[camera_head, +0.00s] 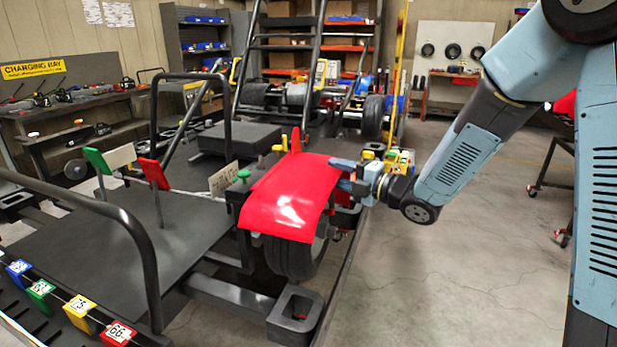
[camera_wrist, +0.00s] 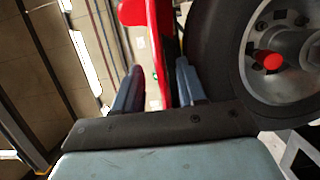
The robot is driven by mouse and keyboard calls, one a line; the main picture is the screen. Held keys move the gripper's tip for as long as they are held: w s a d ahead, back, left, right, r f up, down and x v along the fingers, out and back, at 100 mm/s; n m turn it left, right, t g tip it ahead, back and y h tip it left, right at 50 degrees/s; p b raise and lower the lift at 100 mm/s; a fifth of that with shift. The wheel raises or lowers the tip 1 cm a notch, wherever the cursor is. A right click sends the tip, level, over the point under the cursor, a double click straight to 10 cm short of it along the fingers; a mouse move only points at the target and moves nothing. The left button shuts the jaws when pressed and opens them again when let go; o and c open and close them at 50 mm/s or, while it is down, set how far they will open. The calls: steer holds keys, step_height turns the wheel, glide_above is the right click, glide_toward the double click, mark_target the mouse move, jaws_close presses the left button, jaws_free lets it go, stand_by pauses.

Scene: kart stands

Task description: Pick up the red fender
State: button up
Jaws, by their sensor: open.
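The red fender (camera_head: 292,197) is a curved sheet over a black wheel (camera_head: 292,258) on the kart stand, in the middle of the head view. My gripper (camera_head: 345,175) is at the fender's right edge, with its blue fingers reaching to it from the right. In the wrist view the fender (camera_wrist: 162,45) shows as a narrow red strip between the two fingers of my gripper (camera_wrist: 160,82). The fingers stand apart, and a gap shows left of the strip. The strip lies nearer the right finger; I cannot tell whether they touch. The fingertips are partly hidden in the head view.
The wheel (camera_wrist: 275,60) is close on the right in the wrist view. A green-topped peg (camera_head: 243,175) and yellow-topped pegs (camera_head: 280,146) stand beside the fender. Black tube frames (camera_head: 150,240) rise at the left.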

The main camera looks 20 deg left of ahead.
mark_target(326, 169)
steer(key=x, duration=0.3)
steer(key=shift+w+a+r, duration=0.1)
steer(key=shift+w+a, duration=0.05)
steer(key=shift+a, duration=0.15)
jaws_close()
stand_by(0.3)
